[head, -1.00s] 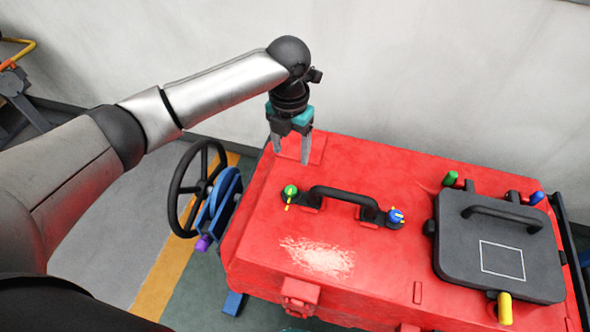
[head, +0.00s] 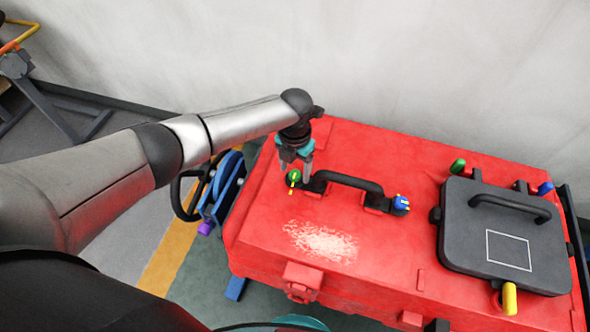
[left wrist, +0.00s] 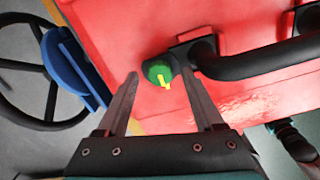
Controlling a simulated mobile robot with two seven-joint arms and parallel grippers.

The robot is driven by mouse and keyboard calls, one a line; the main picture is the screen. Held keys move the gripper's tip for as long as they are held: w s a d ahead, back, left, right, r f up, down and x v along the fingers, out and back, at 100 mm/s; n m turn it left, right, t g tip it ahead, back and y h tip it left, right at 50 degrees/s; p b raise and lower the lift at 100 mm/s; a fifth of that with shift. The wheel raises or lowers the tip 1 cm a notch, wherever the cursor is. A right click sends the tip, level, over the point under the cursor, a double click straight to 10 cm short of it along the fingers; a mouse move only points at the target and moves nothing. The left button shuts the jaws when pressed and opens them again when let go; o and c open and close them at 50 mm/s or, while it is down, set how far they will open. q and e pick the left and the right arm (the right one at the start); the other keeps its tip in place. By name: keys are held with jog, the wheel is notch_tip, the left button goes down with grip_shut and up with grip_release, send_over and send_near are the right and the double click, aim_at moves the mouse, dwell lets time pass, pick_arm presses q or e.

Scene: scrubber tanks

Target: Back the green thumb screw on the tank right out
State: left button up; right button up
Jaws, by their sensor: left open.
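The green thumb screw (head: 294,176) with a yellow marker sits at the left end of the black handle (head: 345,180) on top of the red tank (head: 270,225). My left gripper (head: 296,165) is open and points down just behind the screw. In the left wrist view the screw (left wrist: 158,72) lies ahead of and between the lines of my two open fingers (left wrist: 160,88), nearer the right one; I cannot tell if they touch it. A blue thumb screw (head: 401,203) sits at the handle's right end. My right gripper is not in view.
A black lid (head: 460,235) with its own handle and coloured knobs covers the tank's right part. A black handwheel (left wrist: 42,90) and blue bracket (head: 222,190) stand at the tank's left side. A pale wall rises behind the tank.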

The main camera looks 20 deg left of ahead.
pick_arm(q)
jog(key=shift+f, duration=0.25)
jog(key=shift+c, duration=0.4)
grip_shut()
